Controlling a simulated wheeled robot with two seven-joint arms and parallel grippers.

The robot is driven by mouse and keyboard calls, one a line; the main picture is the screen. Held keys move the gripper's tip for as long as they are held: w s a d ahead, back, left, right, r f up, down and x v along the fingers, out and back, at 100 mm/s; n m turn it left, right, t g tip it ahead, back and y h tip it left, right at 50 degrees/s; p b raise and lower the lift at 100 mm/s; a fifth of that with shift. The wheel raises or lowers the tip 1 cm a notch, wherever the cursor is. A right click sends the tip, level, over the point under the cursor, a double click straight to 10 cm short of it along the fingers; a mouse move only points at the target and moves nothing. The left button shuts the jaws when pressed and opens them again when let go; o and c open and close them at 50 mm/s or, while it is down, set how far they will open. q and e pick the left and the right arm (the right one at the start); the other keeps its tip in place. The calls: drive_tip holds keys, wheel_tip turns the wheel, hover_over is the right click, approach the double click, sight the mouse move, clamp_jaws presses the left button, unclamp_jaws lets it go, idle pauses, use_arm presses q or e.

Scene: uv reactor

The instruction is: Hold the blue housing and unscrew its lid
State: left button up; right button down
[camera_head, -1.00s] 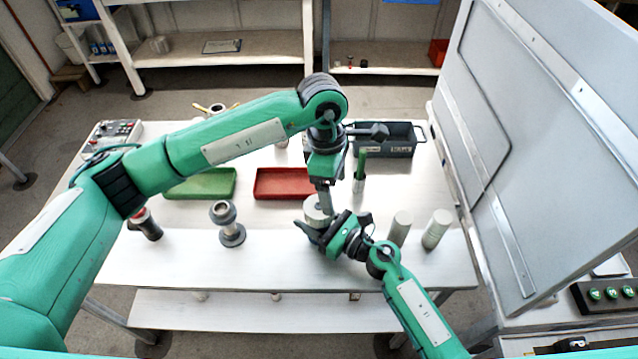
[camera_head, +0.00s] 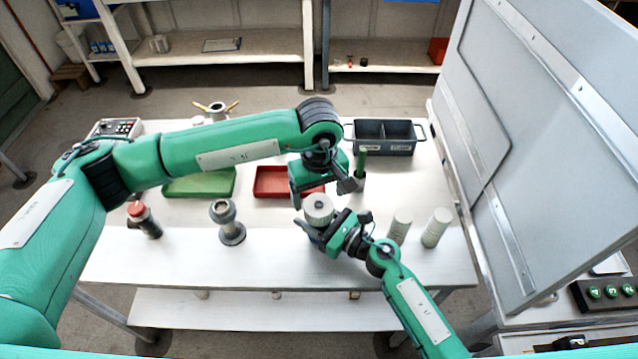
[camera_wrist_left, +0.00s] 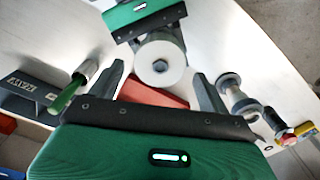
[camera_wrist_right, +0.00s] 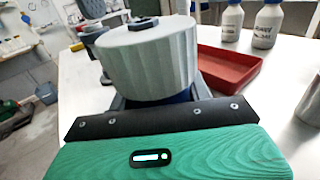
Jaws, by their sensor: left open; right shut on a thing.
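The pale ribbed lid (camera_head: 318,206) sits on top of the blue housing, close to the table's front strip. It shows large in the right wrist view (camera_wrist_right: 150,60), with a dark knob on its top. A strip of the blue housing (camera_wrist_right: 182,97) shows below it; the rest is hidden by my gripper. My right gripper (camera_head: 312,229) is shut around the housing beneath the lid. My left gripper (camera_head: 299,196) is open and empty, apart from the lid, just behind and above it. In the left wrist view the lid (camera_wrist_left: 160,62) shows between its spread fingers.
A red tray (camera_head: 268,181) and green tray (camera_head: 200,184) lie behind. A metal spool-shaped part (camera_head: 228,222) and a red-capped cylinder (camera_head: 145,219) stand left. Pale cylinders (camera_head: 436,229) stand right, near my right wrist. A grey bin (camera_head: 385,139) is at the back; a large grey panel (camera_head: 540,150) rises right.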

sight(319, 204)
use_arm(q)
drive_tip(key=shift+f, duration=2.35)
drive_tip(key=c, duration=1)
drive_tip(key=n, duration=0.4)
drive_tip(key=shift+n, duration=0.4)
drive_tip(key=n, duration=1.2)
drive_tip(key=shift+r, duration=0.1)
drive_tip(key=n, duration=0.6)
